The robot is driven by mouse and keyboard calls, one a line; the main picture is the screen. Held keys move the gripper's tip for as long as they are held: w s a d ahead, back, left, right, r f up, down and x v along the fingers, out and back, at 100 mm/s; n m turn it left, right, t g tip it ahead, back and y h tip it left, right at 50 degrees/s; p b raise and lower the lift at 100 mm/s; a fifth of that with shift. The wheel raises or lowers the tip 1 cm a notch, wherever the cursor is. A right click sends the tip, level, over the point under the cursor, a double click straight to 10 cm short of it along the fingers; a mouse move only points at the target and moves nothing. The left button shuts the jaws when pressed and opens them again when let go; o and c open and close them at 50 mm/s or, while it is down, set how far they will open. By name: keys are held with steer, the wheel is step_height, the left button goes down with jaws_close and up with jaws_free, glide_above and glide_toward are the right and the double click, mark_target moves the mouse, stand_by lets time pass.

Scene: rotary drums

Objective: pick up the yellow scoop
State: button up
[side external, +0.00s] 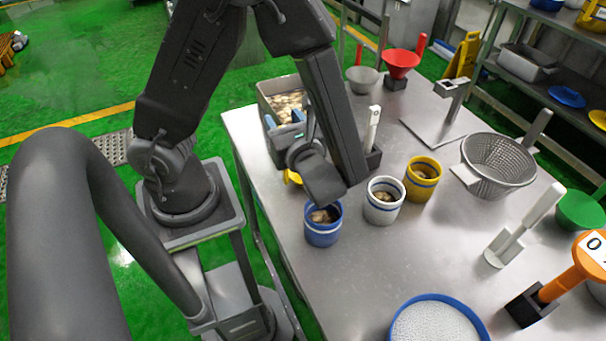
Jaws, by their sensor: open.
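A small yellow piece (292,177) shows at the left edge of the table, just below my wrist. It looks like part of the yellow scoop, but my arm hides most of it and I cannot make out its handle. Nothing shows held between the fingers. I cannot tell whether they touch anything.
Blue (323,233), white (384,208) and yellow (421,187) pots stand close by. A white upright handle (373,125) rises behind my arm. A mesh basket (498,160) is farther right.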

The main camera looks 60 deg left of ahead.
steer(key=f, duration=0.2)
steer(key=a+f, duration=0.1)
steer(key=f, duration=0.2)
steer(key=a+f, duration=0.1)
steer(key=f, duration=0.1)
steer(key=shift+a+f, duration=0.1)
steer(key=shift+f, duration=0.3)
steer(key=shift+a, duration=0.4)
jaws_close()
